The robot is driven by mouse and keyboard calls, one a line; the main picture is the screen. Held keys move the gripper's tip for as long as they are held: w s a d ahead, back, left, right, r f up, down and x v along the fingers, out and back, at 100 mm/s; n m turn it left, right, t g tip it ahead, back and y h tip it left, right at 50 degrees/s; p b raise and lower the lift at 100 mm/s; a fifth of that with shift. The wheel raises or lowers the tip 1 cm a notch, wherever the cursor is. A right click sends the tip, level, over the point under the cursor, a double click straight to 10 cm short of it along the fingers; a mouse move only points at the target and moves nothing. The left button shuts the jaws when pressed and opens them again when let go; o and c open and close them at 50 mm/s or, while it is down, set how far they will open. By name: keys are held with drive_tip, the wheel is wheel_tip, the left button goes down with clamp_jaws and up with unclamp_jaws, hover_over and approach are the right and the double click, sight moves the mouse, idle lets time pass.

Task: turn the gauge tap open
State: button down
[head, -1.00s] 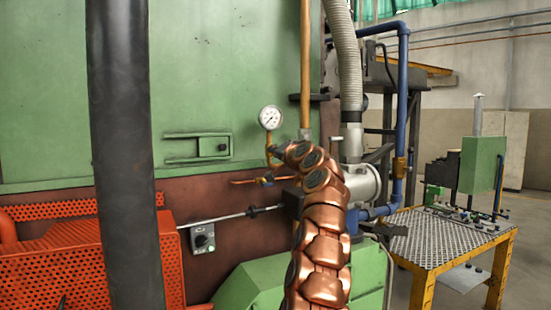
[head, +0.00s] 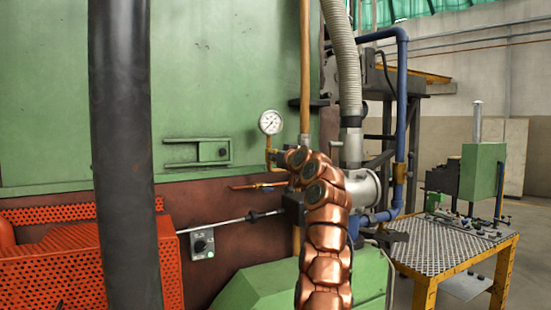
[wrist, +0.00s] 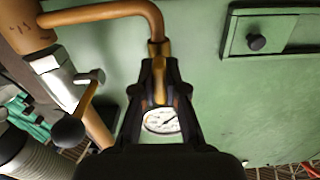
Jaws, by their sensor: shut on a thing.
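The round white pressure gauge (head: 270,122) stands on a bent brass pipe on the green furnace wall, and its dial (wrist: 162,121) shows between my fingers in the wrist view. My gripper (wrist: 161,76) is shut on the brass piece of the gauge tap (wrist: 160,92) on the gauge's stem, just beside the dial. The fingers cover much of the tap, so I cannot tell how far it is turned. In the head view my copper-coloured arm hides the gripper.
The vertical copper pipe (head: 305,65) runs close to the gauge. A lever with a black ball end (wrist: 68,132) stands near my gripper. A latch plate (head: 198,152) is left of the gauge. A yellow-framed table (head: 425,290) stands to the right.

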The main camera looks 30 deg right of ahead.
drive_tip(key=shift+r+n, duration=0.15)
drive_tip(key=shift+n, duration=0.25)
drive_tip(key=c, duration=1.2)
unclamp_jaws()
drive_tip(key=shift+s, duration=0.15)
drive_tip(key=shift+s+f, duration=0.2)
drive_tip(key=s+a, duration=0.1)
drive_tip(key=s, duration=1)
drive_tip(key=shift+s+r, duration=0.1)
